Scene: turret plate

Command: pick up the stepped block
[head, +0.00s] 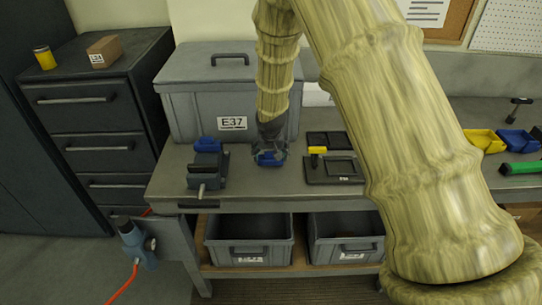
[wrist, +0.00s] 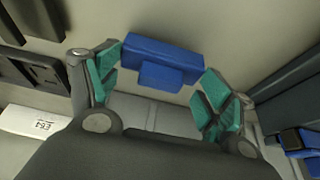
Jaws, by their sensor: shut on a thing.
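The blue stepped block (wrist: 160,60) is a wide bar with a smaller step on its side. In the wrist view it sits between the green pads of my gripper (wrist: 160,82), which is shut on it. In the head view my gripper (head: 270,157) points down over the workbench, and the blue block (head: 269,164) shows at its fingertips. I cannot tell whether the block touches the bench top.
A vise (head: 207,170) with blue on top stands left of my gripper. A dark fixture plate (head: 330,172) with a yellow piece (head: 317,150) lies to the right. A large grey box (head: 195,95) labelled E37 stands behind. Yellow and blue bins (head: 485,140) are further right.

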